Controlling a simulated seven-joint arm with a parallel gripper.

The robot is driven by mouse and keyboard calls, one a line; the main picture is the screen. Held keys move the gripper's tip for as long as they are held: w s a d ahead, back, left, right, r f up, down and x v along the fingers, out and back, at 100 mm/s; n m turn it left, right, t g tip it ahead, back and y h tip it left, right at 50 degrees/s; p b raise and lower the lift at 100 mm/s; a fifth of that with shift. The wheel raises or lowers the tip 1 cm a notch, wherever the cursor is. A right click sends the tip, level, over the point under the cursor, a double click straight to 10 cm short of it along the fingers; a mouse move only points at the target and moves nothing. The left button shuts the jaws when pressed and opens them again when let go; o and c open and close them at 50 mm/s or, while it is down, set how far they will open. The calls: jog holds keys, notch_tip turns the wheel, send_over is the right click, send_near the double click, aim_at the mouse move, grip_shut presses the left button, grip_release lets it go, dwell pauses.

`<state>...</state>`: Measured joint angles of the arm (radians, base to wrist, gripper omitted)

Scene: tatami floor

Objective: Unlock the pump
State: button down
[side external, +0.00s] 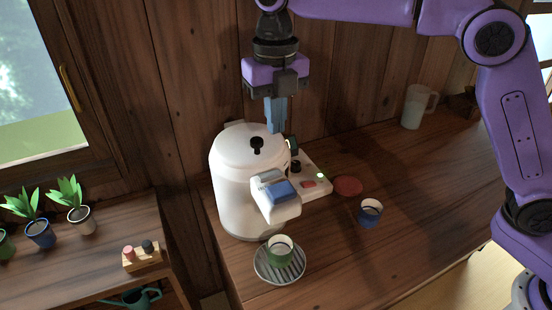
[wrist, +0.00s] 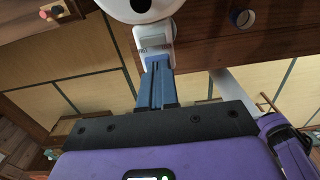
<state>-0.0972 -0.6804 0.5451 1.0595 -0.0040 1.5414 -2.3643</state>
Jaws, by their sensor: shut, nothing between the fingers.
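The pump is a rounded white dispenser (side external: 232,185) standing on the wooden counter, with a black knob (side external: 257,144) on its lid. Its front spout carries a blue lever or pad (side external: 279,190). A white side panel (side external: 318,178) beside it has a red button (side external: 308,184), a black knob (side external: 295,166) and a small green light. My gripper (side external: 276,130) points down above the back right of the lid, its blue fingers shut and empty. Whether the fingertips touch anything is unclear. The wrist view shows the closed fingers (wrist: 157,80) and part of the white pump (wrist: 140,8) at the top.
A clear pitcher (side external: 415,107) stands at the back. Potted plants (side external: 76,213) are left.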

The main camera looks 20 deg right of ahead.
aim_at(276, 173)
notch_tip(276, 173, down, 10)
jog(key=shift+r, duration=0.2)
dwell(0.4)
jog(key=shift+d+f, duration=0.1)
jog(key=shift+f, duration=0.05)
jog(key=shift+a+r, duration=0.25)
jog(key=shift+a, duration=0.55)
jog(key=shift+r, duration=0.1)
notch_tip(276, 173, up, 14)
dwell(0.7)
